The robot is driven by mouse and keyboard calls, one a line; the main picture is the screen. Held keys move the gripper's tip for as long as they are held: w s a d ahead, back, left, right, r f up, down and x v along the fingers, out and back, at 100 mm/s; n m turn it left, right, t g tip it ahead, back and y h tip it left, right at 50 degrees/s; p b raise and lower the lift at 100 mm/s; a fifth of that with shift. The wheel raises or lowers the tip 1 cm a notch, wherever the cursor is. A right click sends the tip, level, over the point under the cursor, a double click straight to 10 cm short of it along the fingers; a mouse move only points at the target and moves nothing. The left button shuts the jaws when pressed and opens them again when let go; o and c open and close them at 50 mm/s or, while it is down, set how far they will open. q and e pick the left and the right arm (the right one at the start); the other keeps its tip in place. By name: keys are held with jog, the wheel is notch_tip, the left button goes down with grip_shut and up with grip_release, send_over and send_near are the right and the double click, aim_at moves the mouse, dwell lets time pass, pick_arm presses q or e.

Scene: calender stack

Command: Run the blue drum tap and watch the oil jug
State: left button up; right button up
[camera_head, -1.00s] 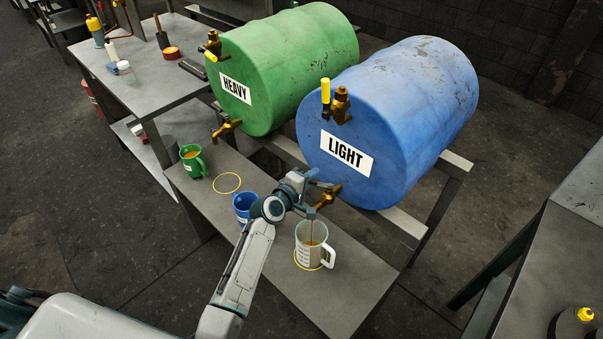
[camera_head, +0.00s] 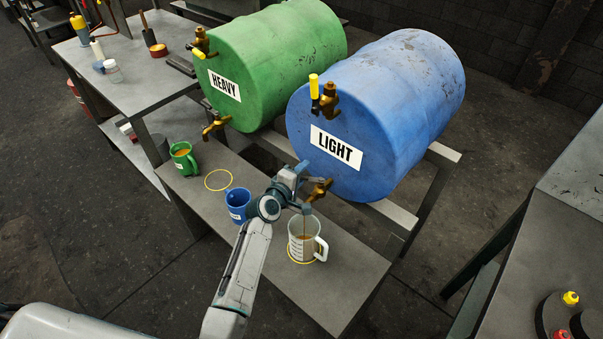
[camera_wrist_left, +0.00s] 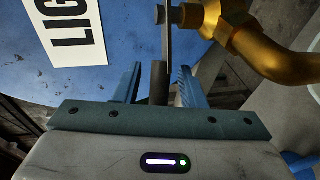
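The blue drum (camera_head: 400,100) labelled LIGHT lies on a rack. Its brass lower tap (camera_head: 319,190) also shows in the left wrist view (camera_wrist_left: 255,45). A thin brown stream runs from it into the clear oil jug (camera_head: 296,246), which stands upright below on a yellow ring. Brown oil shows in the jug; its exact level against the marks is too small to read. My left gripper (camera_head: 298,184) is at the tap. In the left wrist view its blue fingers (camera_wrist_left: 160,85) stand apart on either side of the dark tap lever (camera_wrist_left: 159,82), with gaps showing. My right gripper is out of view.
A blue mug (camera_head: 238,206) stands left of my left wrist. A green mug (camera_head: 183,158) with brown liquid stands by an empty yellow ring (camera_head: 218,180). The green HEAVY drum (camera_head: 270,65) is beside the blue one. The bench (camera_head: 335,295) is clear at front right.

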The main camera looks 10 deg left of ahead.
pick_arm(q)
jog(key=b+v, duration=0.1)
jog(key=v, duration=1)
jog(key=shift+b, duration=0.4)
dwell(0.3)
dwell(6.2)
